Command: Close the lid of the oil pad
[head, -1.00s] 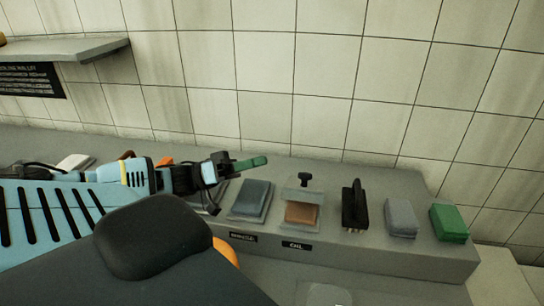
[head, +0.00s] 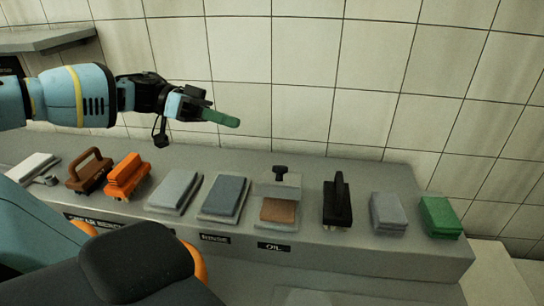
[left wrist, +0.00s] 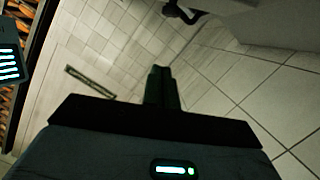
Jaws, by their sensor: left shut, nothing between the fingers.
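The oil pad (head: 278,211) is a brown pad in a grey holder, above a black label reading OIL, in the head view. Its grey lid (head: 279,187) with a black knob (head: 280,172) stands open at the back of the pad, so the brown surface shows. My left gripper (head: 221,118) has green fingers, shut and empty. It is raised in front of the tiled wall, above and to the left of the oil pad, apart from it. Its shut fingers also show in the left wrist view (left wrist: 162,88). My right gripper is not in view.
To the left of the oil pad are a blue-grey pad (head: 225,196), a grey pad (head: 175,190), an orange brush (head: 126,178) and a brown brush (head: 88,170). To its right are a black brush (head: 338,203), a grey block (head: 388,211) and a green block (head: 440,216).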

